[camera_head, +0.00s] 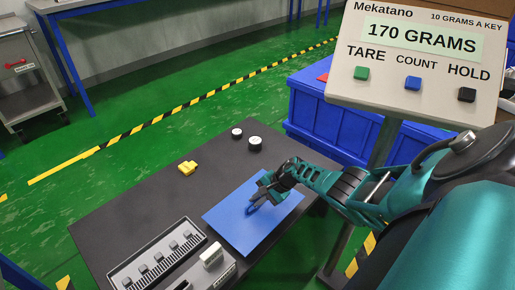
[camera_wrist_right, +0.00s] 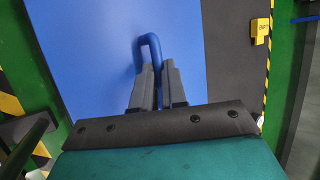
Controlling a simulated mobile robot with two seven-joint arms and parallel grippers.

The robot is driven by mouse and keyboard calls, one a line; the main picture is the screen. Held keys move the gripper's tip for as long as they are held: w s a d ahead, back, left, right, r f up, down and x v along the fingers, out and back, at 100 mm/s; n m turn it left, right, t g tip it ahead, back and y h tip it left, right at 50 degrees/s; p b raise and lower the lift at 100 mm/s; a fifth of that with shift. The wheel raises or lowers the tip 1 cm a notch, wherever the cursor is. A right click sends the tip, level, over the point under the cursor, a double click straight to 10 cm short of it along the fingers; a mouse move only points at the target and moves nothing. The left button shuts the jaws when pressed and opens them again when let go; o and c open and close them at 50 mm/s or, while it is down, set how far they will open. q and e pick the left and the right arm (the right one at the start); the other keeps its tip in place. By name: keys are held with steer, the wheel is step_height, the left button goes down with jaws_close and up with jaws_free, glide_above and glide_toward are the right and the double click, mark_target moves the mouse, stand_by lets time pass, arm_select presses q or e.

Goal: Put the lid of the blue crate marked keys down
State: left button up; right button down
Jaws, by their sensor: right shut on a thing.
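The lid is a flat blue panel (camera_head: 232,222) with a blue loop handle; it lies over the dark table in the head view and fills the left half of the wrist view (camera_wrist_right: 90,60). My right gripper (camera_head: 257,200) is shut on the loop handle (camera_wrist_right: 150,42), its two dark fingers (camera_wrist_right: 158,88) close together. I cannot tell whether the lid touches the table or hangs just above it. A large blue crate (camera_head: 345,130) stands behind the table; no keys marking is readable on it. My left gripper is out of view.
The dark table (camera_head: 130,215) holds yellow blocks (camera_head: 187,168), two small round dark-and-white weights (camera_head: 255,143) and a grey slotted tray (camera_head: 157,258) at the front. A scale display (camera_head: 420,45) reading 170 GRAMS stands at upper right. The table's left middle is clear.

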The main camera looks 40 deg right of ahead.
mark_target(258, 207)
step_height(258, 207, down, 3)
steer(key=shift+w+r+b, duration=0.1)
steer(key=shift+b, duration=0.75)
steer(key=shift+f, duration=0.25)
steer(key=c, duration=1.2)
jaws_free()
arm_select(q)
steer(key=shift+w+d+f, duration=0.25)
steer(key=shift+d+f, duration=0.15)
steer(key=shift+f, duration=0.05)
arm_select(e)
steer(key=shift+s+d+r+p, duration=0.15)
steer(key=shift+s+r+p, duration=0.2)
steer(key=shift+r, duration=0.1)
arm_select(q)
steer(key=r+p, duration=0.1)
steer(key=p, duration=0.1)
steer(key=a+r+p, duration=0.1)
steer(key=p, duration=0.1)
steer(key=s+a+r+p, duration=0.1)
steer(key=p, duration=0.1)
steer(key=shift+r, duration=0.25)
arm_select(e)
steer(key=v, duration=1.1)
